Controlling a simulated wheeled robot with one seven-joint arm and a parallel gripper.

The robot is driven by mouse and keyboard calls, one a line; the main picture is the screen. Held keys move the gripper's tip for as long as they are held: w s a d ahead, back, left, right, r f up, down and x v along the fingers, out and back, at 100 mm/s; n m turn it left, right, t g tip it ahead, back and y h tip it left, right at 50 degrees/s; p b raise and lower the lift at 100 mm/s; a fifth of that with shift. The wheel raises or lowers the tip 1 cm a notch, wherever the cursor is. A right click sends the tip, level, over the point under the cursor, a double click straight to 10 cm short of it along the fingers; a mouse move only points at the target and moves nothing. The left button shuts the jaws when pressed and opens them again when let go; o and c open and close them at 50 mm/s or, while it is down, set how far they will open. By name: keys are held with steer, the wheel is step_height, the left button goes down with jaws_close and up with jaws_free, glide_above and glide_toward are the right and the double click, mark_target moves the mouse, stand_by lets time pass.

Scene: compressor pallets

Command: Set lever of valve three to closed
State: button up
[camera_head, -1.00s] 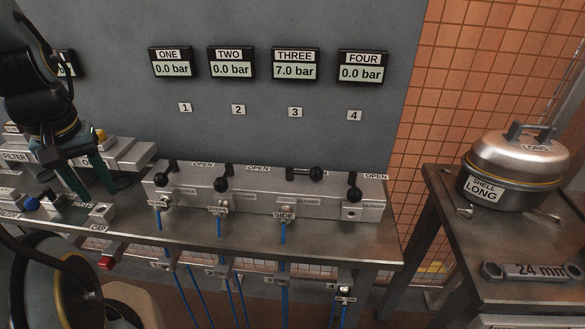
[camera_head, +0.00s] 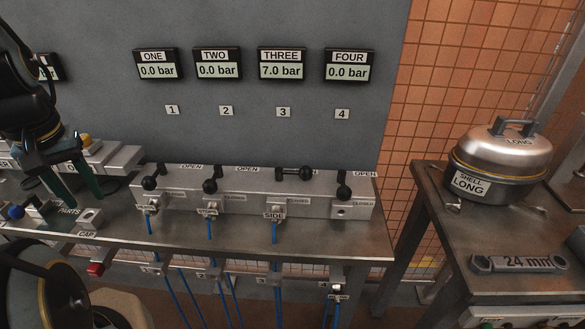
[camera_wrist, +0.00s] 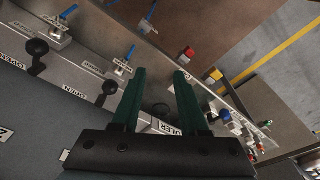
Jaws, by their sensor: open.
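The valve three lever (camera_head: 294,173) has a black knob and lies sideways along the top of the grey valve block (camera_head: 240,205), pointing right. The other levers, of valve one (camera_head: 152,180), two (camera_head: 211,181) and four (camera_head: 344,188), point toward the front. The gauge marked THREE (camera_head: 282,64) reads 7.0 bar; the others read 0.0 bar. My gripper (camera_head: 82,203) is open and empty, left of the block and well away from lever three. In the wrist view my gripper (camera_wrist: 160,78) has its green fingers apart, with two black-knobbed levers to their left (camera_wrist: 37,47).
Small parts and a CAP block (camera_head: 90,216) lie on the bench at left. Blue hoses (camera_head: 275,232) hang from the block's front. A side table at right holds a metal pot (camera_head: 500,160) and a 24 mm wrench (camera_head: 520,263). The wall stands right behind the block.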

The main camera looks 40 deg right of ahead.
steer(key=w+d+r+m+g, duration=0.15)
steer(key=w+d+m, duration=0.25)
steer(key=d+m, duration=0.5)
steer(key=m+g+y+p, duration=0.1)
steer(key=m+g+y, duration=0.1)
steer(key=m, duration=1.4)
glide_toward(294, 173)
steer(key=x, duration=0.2)
steer(key=w+p+x, duration=0.1)
steer(key=x, duration=0.2)
steer(key=a+p+x, duration=0.1)
steer(key=x, duration=0.1)
steer(key=shift+w+f, duration=0.15)
steer(key=shift+f, duration=0.05)
jaws_close()
